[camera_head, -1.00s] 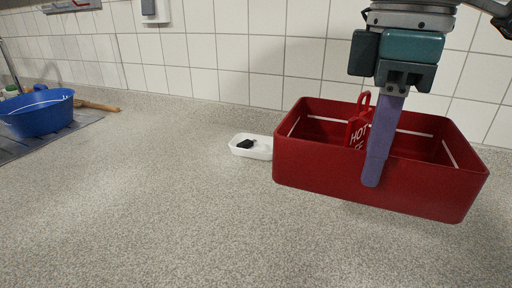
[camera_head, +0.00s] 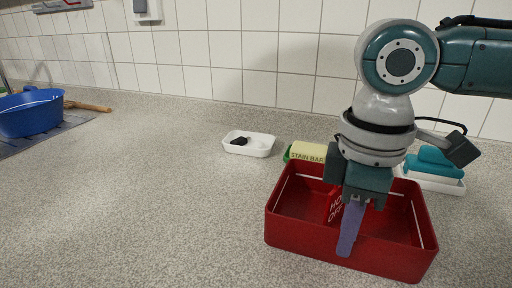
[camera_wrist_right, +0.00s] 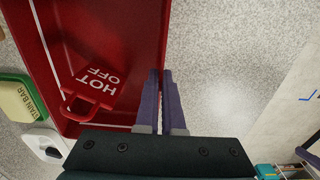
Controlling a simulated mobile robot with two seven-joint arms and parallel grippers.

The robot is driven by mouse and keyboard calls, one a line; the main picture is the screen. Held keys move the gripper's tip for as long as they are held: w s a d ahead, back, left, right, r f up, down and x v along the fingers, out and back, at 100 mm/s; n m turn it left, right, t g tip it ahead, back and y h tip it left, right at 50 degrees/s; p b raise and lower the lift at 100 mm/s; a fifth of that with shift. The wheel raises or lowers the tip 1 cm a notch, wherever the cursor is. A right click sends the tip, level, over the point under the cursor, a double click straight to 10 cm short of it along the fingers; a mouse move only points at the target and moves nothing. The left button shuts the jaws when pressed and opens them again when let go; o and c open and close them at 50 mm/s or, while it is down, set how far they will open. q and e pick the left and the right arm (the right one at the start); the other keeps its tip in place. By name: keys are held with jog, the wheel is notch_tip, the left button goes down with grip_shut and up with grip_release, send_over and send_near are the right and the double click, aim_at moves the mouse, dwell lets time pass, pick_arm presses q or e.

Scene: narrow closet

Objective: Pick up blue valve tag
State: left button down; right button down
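I see no blue valve tag in either view. A red tag reading "HOT OFF" (camera_head: 335,208) lies inside the red basket (camera_head: 300,238). In the right wrist view the tag (camera_wrist_right: 92,88) is left of my fingers, its loop handle toward the basket's end wall. My right gripper (camera_head: 347,246) has purple fingers and is at the basket's near long wall, one finger outside it. In the right wrist view the fingers (camera_wrist_right: 161,78) are close together on the wall's rim. Whether the basket rests on the counter is unclear. My left gripper is not in view.
Behind the basket are a yellow stain bar (camera_head: 308,152) on a green dish and a white tray (camera_head: 432,182) with teal items. A small white dish (camera_head: 262,151) holds a black item. A blue tub (camera_head: 30,112) stands far left. The counter (camera_head: 130,200) between is clear.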

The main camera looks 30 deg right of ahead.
jog(key=c, duration=1.5)
grip_release()
jog(key=shift+f, duration=0.1)
jog(key=o, duration=0.5)
jog(key=shift+c, duration=0.2)
